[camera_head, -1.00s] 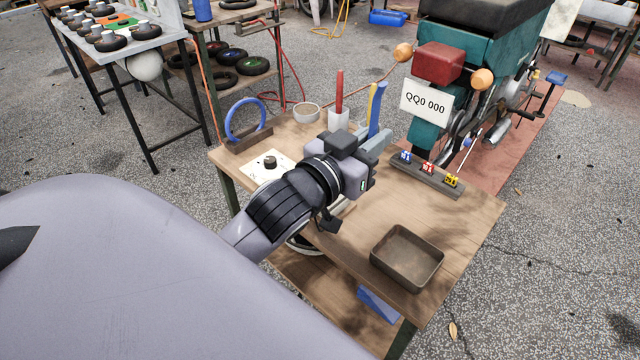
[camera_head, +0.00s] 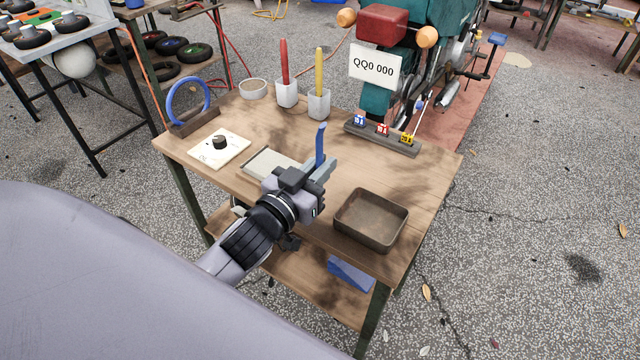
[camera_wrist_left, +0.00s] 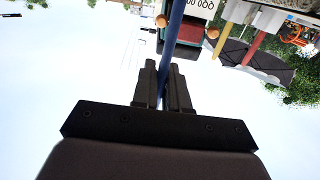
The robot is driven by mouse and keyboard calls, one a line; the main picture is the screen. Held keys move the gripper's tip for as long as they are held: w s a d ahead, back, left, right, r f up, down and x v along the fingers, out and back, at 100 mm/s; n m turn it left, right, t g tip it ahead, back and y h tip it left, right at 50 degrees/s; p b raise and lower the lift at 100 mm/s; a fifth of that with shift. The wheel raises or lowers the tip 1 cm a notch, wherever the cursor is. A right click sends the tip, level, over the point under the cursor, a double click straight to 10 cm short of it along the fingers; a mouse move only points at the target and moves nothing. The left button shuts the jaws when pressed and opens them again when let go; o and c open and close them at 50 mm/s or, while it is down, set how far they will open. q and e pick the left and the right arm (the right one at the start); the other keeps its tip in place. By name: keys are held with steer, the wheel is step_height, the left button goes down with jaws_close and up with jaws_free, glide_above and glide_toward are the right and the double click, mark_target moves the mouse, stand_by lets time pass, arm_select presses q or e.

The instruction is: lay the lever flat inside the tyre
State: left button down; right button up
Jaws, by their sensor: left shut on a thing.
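A blue lever (camera_head: 321,146) stands roughly upright in my left gripper (camera_head: 322,172), which is shut on it above the middle of the bench, in front of the white cups. In the left wrist view the lever (camera_wrist_left: 173,40) runs up from between the closed fingers (camera_wrist_left: 164,88). A red lever (camera_head: 284,62) and a yellow lever (camera_head: 319,70) stand in two white cups. Several dark tyres, one of them a tyre with a blue centre (camera_head: 168,46), lie on a shelf at the back left. My right gripper is out of view.
The wooden bench (camera_head: 420,180) holds an open brown tray (camera_head: 343,226), a pale shallow tray (camera_head: 257,163) partly behind my gripper, a white plate with a black knob (camera_head: 219,143), an upright blue ring (camera_head: 171,108), a bowl (camera_head: 253,89) and a rack of small coloured blocks (camera_head: 382,131).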

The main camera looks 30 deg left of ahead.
arm_select(q)
steer(key=shift+f+b, duration=0.4)
steer(key=shift+f, duration=1.5)
steer(key=shift+f, duration=0.1)
steer(key=shift+f, duration=0.15)
steer(key=c, duration=1.1)
jaws_free()
steer(key=shift+c, duration=0.2)
steer(key=shift+s+r, duration=0.15)
steer(key=shift+r, duration=0.05)
